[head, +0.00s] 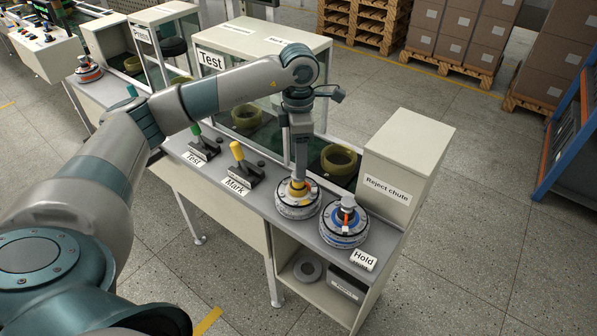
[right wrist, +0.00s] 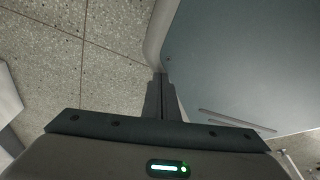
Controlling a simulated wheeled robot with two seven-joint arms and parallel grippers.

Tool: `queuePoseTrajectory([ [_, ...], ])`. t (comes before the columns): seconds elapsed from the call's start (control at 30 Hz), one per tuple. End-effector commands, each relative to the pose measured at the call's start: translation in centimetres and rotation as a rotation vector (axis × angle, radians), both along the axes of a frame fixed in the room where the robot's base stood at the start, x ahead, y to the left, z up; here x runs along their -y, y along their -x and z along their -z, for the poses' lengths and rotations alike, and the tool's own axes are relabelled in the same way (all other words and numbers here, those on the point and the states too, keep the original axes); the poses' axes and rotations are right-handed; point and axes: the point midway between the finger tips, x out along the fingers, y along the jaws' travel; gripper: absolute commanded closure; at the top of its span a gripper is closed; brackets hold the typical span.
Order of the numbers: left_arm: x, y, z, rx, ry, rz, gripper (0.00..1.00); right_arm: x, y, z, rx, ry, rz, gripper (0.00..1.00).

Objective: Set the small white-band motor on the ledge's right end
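Two round motors stand side by side on the grey ledge (head: 232,197). The left one (head: 298,203) is pale grey-white at its rim, with orange and yellow around its hub. The right one (head: 344,226) has a blue band and stands by the "Hold" label at the ledge's right end. My left gripper (head: 298,181) points straight down at the hub of the left motor; its fingertips overlap the hub, and I cannot tell whether they grip it. A third motor with an orange-red band (head: 89,71) sits far left. My right gripper (right wrist: 163,98) shows shut and empty in the right wrist view.
The "Reject chute" box (head: 408,160) rises behind the ledge's right end. Green and yellow levers (head: 237,153) stand left of the motors. Glass-fronted bays with olive rings (head: 340,159) line the back. A "Hold" label block (head: 363,260) sits at the front right corner.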

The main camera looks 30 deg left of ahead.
Motion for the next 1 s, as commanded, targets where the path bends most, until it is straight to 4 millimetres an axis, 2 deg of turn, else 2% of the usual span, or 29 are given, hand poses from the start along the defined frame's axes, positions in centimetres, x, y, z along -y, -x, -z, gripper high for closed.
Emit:
queuePoseTrajectory([
  [0.1, 0.0, -0.1, -1.4, 0.004, 0.000, 0.001, 0.44, -0.7, -1.7, 0.1, 0.039, -0.013, -0.001, 1.00],
  [0.3, 0.0, 0.0, -3.0, 0.002, -0.001, 0.000, 0.44, -1.4, -3.2, -0.2, 0.079, -0.024, -0.003, 1.00],
  [1.0, 0.0, 0.0, -3.3, 0.000, 0.000, 0.001, 0.44, -1.5, -3.6, -0.4, 0.087, -0.027, -0.003, 1.00],
])
